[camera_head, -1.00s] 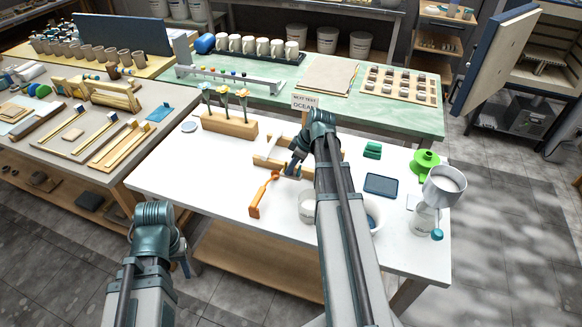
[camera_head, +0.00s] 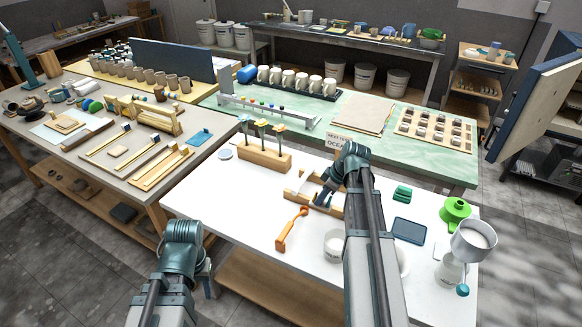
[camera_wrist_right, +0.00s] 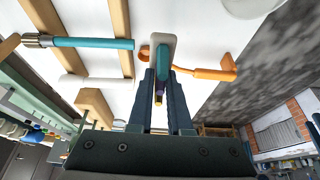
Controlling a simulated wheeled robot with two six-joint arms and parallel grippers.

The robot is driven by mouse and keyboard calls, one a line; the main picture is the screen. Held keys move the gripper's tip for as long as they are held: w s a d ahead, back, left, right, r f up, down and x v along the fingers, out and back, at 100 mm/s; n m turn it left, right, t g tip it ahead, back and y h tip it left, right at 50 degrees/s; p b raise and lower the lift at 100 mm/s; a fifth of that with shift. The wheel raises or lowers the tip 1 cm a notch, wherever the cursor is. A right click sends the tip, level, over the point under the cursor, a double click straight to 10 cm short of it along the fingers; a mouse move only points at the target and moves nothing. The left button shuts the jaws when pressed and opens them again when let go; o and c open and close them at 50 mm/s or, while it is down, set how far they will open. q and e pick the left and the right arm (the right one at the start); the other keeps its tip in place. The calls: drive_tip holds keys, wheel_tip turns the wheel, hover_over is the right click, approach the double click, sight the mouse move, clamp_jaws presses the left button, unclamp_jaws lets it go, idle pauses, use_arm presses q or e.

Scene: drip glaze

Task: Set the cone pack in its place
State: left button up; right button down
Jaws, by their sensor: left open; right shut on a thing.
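My right gripper (camera_head: 325,194) is over the wooden rack (camera_head: 300,182) on the white table. In the right wrist view, the right gripper (camera_wrist_right: 161,92) is shut on a small piece with a pale, rounded base and teal, purple and yellow parts, which looks like the cone pack (camera_wrist_right: 162,45). The fingers hide part of it, and I cannot tell whether it touches anything below. In the head view my forearm hides much of this spot. My left gripper (camera_head: 207,278) is open and empty, off the white table's front left edge.
An orange-handled tool (camera_head: 290,229) lies left of my right forearm, also in the wrist view (camera_wrist_right: 214,73). A teal-handled brush (camera_wrist_right: 92,43) lies across the rack rails.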

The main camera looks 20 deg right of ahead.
wheel_tip(320, 180, down, 10)
drive_tip(key=b, duration=1)
drive_tip(key=shift+f, duration=0.2)
drive_tip(key=c, duration=0.8)
unclamp_jaws()
drive_tip(key=shift+r, duration=0.1)
drive_tip(key=shift+c, duration=0.2)
drive_tip(key=shift+r, duration=0.15)
